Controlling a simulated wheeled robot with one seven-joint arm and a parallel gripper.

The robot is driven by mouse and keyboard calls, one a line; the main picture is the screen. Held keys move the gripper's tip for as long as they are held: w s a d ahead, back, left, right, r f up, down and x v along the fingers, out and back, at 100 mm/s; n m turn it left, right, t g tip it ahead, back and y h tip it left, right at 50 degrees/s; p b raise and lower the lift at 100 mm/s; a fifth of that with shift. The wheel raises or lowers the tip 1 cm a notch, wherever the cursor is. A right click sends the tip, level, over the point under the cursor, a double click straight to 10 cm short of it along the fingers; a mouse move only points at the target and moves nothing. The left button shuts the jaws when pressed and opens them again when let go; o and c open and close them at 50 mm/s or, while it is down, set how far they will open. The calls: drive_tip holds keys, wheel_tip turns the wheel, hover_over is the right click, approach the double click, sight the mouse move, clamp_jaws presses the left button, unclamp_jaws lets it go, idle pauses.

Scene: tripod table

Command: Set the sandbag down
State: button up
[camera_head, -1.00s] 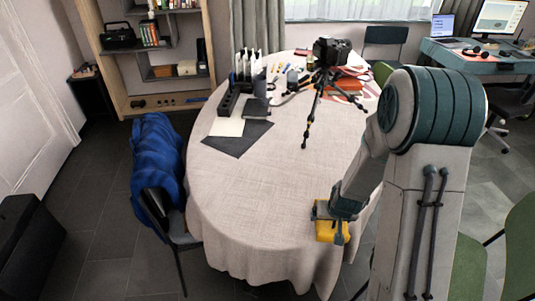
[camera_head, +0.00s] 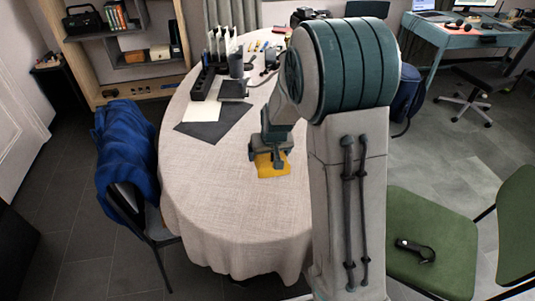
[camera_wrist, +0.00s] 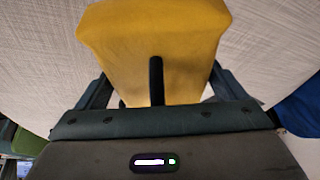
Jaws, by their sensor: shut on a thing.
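The yellow sandbag (camera_head: 271,166) is in my gripper (camera_head: 270,152), over the front half of the cloth-covered round table (camera_head: 225,215). In the wrist view the sandbag (camera_wrist: 150,35) fills the top middle, with a dark strap or bar in front of it. My gripper (camera_wrist: 157,88) has a finger on each side and is shut on it. Cloth shows around the sandbag; I cannot tell whether its underside touches the table. The camera (camera_head: 308,15) shows at the far side, partly cut off; its tripod legs are hidden behind my arm.
A black organizer (camera_head: 206,80), a dark mat (camera_head: 220,122) and white paper lie at the table's back left. A chair with a blue jacket (camera_head: 125,150) stands left, a green chair (camera_head: 435,235) right. The front of the table is bare.

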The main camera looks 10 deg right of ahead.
drive_tip(key=shift+w+r, duration=0.45)
drive_tip(key=shift+r, duration=0.3)
drive_tip(key=shift+f+b, duration=2.4)
drive_tip(key=shift+f, duration=0.9)
drive_tip(key=shift+f+b, duration=0.45)
drive_tip(key=shift+f, duration=0.1)
drive_tip(key=o, duration=1.5)
drive_tip(key=shift+s, duration=0.1)
